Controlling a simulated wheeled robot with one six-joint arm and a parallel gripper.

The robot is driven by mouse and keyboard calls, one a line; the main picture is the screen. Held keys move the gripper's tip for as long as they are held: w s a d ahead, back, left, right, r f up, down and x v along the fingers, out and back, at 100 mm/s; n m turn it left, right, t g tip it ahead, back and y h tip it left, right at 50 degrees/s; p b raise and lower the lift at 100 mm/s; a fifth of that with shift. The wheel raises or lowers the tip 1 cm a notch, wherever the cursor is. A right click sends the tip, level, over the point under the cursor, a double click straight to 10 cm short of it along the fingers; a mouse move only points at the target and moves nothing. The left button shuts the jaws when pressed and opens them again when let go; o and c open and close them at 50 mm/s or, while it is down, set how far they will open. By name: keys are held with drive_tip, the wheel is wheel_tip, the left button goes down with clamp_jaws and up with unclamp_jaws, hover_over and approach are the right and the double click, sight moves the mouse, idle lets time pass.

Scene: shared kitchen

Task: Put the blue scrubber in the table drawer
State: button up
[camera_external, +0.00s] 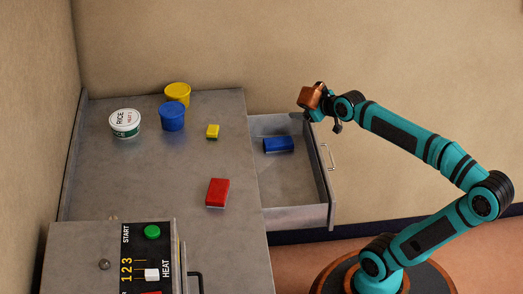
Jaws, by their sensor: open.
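The blue scrubber (278,145) is a small blue block lying inside the open table drawer (297,217), near its left side. The drawer is pulled out to the right of the table, with a metal handle on its right front. My gripper (309,117) is open above the drawer's back right corner, up and to the right of the blue scrubber and apart from it. The jaws are small and partly hidden by the wrist.
On the grey table (150,185) are a yellow sponge (213,131), a red block (217,192), a blue cup (172,117), a yellow cup (178,92) and a rice tub (125,123). A control box (110,255) with a green button stands at the front left.

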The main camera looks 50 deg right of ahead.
drive_tip(key=s+a+r+m+t, duration=0.1)
drive_tip(key=s+a+r+t, duration=0.1)
drive_tip(key=s, duration=0.2)
drive_tip(key=s+a+r+m+t+y, duration=0.1)
drive_tip(key=s+a+r+t, duration=0.1)
drive_tip(key=s, duration=0.3)
drive_tip(key=shift+a+r+t, duration=0.3)
drive_tip(key=shift+a+r, duration=0.15)
drive_tip(key=shift+r, duration=0.3)
